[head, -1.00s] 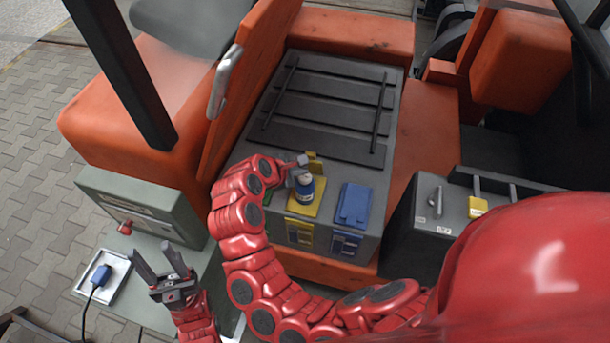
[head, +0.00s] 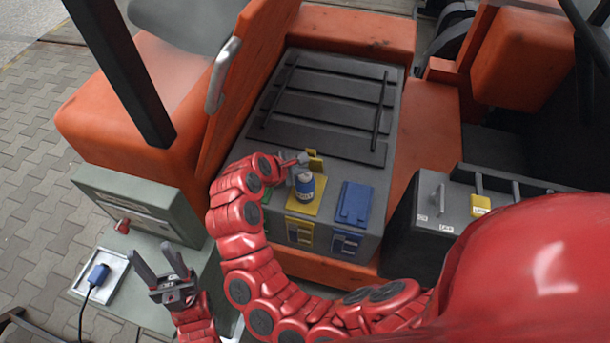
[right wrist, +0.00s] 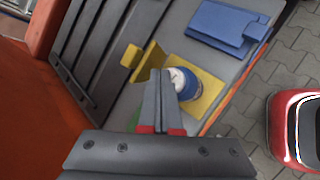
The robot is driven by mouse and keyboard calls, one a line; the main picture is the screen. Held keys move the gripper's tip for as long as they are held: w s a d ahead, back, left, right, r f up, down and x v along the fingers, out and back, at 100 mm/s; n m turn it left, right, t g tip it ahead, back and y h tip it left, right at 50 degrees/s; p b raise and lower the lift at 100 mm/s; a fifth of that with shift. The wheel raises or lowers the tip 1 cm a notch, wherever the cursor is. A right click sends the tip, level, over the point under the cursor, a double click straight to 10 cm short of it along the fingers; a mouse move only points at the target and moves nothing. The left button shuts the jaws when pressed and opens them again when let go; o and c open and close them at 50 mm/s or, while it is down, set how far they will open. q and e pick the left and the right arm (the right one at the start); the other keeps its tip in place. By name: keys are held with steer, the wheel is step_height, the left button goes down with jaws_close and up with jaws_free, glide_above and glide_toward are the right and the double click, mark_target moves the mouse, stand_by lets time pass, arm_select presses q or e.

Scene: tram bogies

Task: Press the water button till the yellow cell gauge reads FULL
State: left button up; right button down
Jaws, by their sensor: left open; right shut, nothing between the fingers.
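The yellow cell's plate (head: 318,205) lies on the grey battery box, with its yellow flap (head: 315,160) standing up. A blue bottle (head: 304,187) with a pale top stands on the plate; it also shows in the right wrist view (right wrist: 188,88). My right gripper (head: 299,162) is shut, with its fingertips at the bottle's pale top; contact is unclear. No separate water button can be made out. The yellow gauge (head: 300,231) is on the box's front, its reading too small to tell. My left gripper (head: 159,270) is open and empty at the lower left.
A blue cell lid (head: 354,204) and blue gauge (head: 346,243) are right of the yellow cell. An orange panel borders the box.

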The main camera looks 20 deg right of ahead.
mark_target(302, 177)
steer(key=shift+f+b, duration=0.15)
steer(key=shift+b, duration=0.15)
steer(key=shift+f+b, duration=0.9)
steer(key=shift+b, duration=0.45)
stand_by(1.1)
steer(key=shift+r, duration=1.3)
steer(key=shift+r, duration=2.5)
